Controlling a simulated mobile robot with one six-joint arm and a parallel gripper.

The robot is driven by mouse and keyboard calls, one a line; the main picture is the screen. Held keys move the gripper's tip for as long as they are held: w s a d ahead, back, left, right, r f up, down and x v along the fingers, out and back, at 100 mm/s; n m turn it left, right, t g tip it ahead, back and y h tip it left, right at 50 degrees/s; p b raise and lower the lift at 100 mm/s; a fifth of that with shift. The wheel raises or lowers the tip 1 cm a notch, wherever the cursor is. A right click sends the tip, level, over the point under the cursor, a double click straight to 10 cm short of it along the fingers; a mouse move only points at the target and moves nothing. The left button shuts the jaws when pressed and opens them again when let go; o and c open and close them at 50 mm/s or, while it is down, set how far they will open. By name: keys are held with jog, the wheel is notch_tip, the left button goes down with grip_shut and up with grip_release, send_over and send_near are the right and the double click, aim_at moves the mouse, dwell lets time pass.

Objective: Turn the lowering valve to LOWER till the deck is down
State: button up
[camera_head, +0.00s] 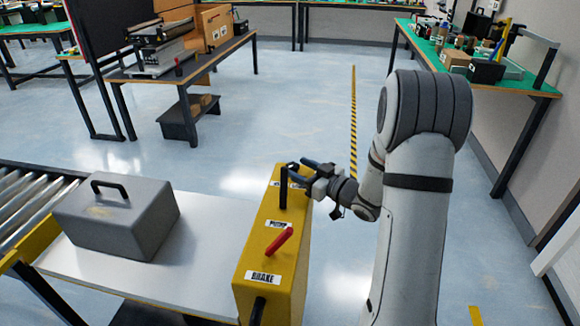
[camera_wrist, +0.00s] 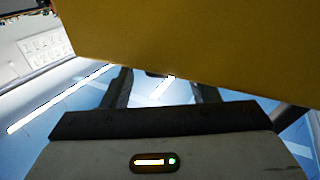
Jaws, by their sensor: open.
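A yellow control housing (camera_head: 257,252) stands beside the white deck (camera_head: 205,215). It carries an upright black lever (camera_head: 283,188) and a red lever (camera_head: 280,240). Its labels include one partly readable as PUMP and one reading BRAKE (camera_head: 263,278). I cannot pick out the lowering valve or a LOWER mark; the far end of the housing is partly covered by my gripper (camera_head: 302,168). My gripper is at that far end, close to the black lever. In the wrist view its fingers (camera_wrist: 163,88) are apart, with the yellow housing (camera_wrist: 190,45) filling the upper part.
A grey box with a handle (camera_head: 118,222) sits on the deck. A roller conveyor (camera_head: 25,205) lies at the left. Workbenches stand behind and at right. Open blue floor (camera_head: 300,105) lies beyond the housing, with a striped yellow-black strip (camera_head: 353,125).

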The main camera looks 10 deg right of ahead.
aim_at(298, 168)
jog(key=shift+x, duration=1.65)
